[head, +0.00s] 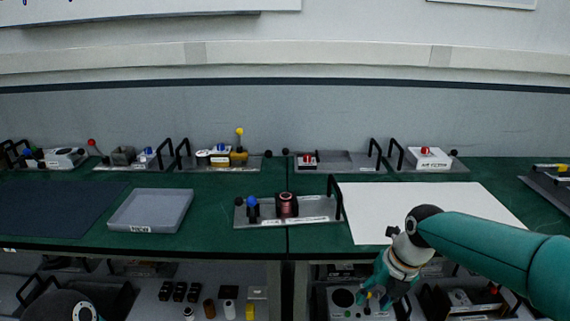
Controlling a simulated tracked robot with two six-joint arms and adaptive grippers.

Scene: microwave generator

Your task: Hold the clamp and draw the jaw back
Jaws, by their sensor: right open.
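A grey metal fixture plate (270,218) lies near the front edge of the green bench, left of the white sheet. It carries a copper-coloured cylinder (287,205), a blue-knobbed part (252,204) and a black handle (335,196). This looks like the clamp, but the labels are too small to read and the jaw is hard to make out. My right gripper (372,296) is open and points down in front of the bench, to the lower right of the fixture and apart from it. My left gripper is out of view.
Several similar fixtures (222,158) stand along the back of the bench. A grey tray (150,210) is left of the front fixture, and a white sheet (400,205) is right of it. The shelf below holds small parts (180,292).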

